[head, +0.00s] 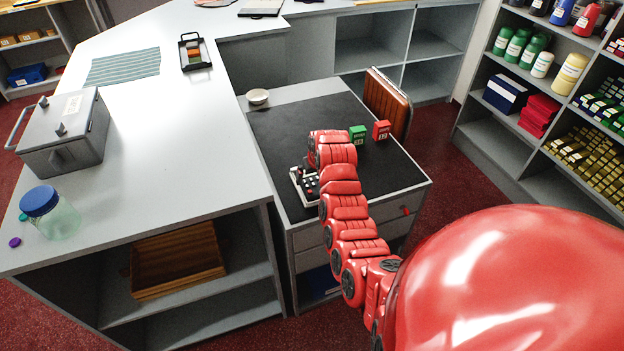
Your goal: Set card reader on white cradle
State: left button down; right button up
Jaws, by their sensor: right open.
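A small dark card reader with light and red keys (310,187) is on the black top of the low cabinet, beside the end of my right arm. A white edge (295,180) shows at its left and may be the white cradle. I cannot tell whether the reader sits fully in it. My right gripper (304,170) is open, right at the reader's far side; its fingers are small and partly hidden by my red wrist. My left gripper is out of view.
Green (358,133) and red (381,130) calendar blocks stand right of my wrist on the black top (280,125). A white bowl (257,96) is at its far left corner. A brown folding item (388,103) leans at the right edge. The grey counter (170,150) lies left.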

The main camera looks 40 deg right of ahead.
aim_at(316, 189)
jog(key=b+v, duration=0.1)
jog(key=v, duration=0.6)
jog(key=shift+s+r+b, duration=0.1)
jog(key=shift+s+b, duration=0.05)
jog(key=shift+b, duration=0.2)
jog(key=p+v, duration=0.2)
jog(key=v, duration=0.1)
jog(key=shift+a+p, duration=0.1)
jog(key=shift+p, duration=0.2)
